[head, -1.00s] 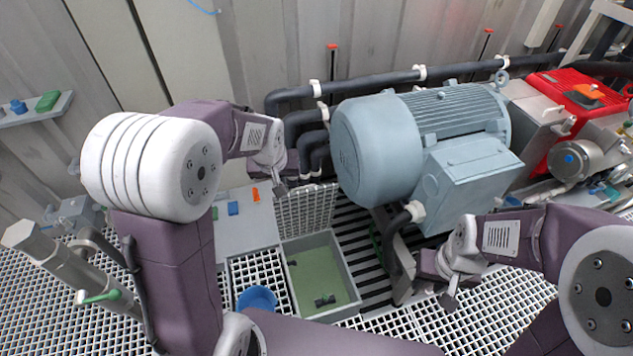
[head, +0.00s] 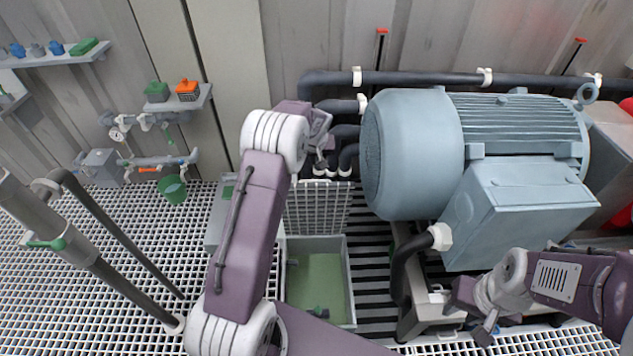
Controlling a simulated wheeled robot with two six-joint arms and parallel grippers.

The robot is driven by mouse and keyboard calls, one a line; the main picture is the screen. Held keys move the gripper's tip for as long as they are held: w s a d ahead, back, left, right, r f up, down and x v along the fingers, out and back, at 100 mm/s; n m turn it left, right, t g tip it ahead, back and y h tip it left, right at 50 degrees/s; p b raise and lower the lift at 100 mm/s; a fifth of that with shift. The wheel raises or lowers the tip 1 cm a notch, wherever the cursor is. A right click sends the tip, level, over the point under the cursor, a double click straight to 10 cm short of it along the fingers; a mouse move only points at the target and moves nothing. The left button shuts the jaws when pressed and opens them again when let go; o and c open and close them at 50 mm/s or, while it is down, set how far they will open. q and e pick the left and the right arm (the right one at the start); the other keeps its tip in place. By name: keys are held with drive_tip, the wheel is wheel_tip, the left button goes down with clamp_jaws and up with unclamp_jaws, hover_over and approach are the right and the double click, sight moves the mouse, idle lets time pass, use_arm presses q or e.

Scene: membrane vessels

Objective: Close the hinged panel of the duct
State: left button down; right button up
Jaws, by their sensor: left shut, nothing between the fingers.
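The duct is a grey rectangular box (head: 350,290) sunk in the floor grating, with a green inside and a small dark object at its bottom. Its hinged panel, a pale grid (head: 318,208), stands raised at the far edge of the opening, so the duct is open. My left gripper (head: 321,167) is shut and empty, just above the panel's top edge in the picture. I cannot tell whether it touches the panel. My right gripper (head: 485,330) is at the lower right, away from the duct, in front of the motor. Its fingers are too small and angled to read.
A large blue-grey motor (head: 420,150) stands right of the duct, with dark pipes (head: 400,78) behind it. A grey pipe post (head: 45,220) stands at the left. Small shelves (head: 60,58) hang on the wall. Open grating lies at the left.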

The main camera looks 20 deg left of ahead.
use_arm(q)
drive_tip(key=b+x, duration=0.1)
drive_tip(key=x, duration=0.8)
drive_tip(key=shift+w+f+b, duration=0.15)
drive_tip(key=shift+f+b, duration=0.15)
drive_tip(key=shift+b, duration=0.1)
drive_tip(key=shift+f, duration=0.25)
drive_tip(key=shift+s+d+f+b, duration=0.15)
drive_tip(key=shift+s+d, duration=0.15)
drive_tip(key=shift+s, duration=0.25)
drive_tip(key=shift+s+d+r+b, duration=0.1)
drive_tip(key=shift+s+d, duration=0.15)
drive_tip(key=shift+s, duration=0.35)
drive_tip(key=shift+s+d+f+b, duration=0.15)
drive_tip(key=shift+s+d, duration=0.15)
drive_tip(key=shift+s, duration=0.25)
drive_tip(key=shift+r, duration=0.1)
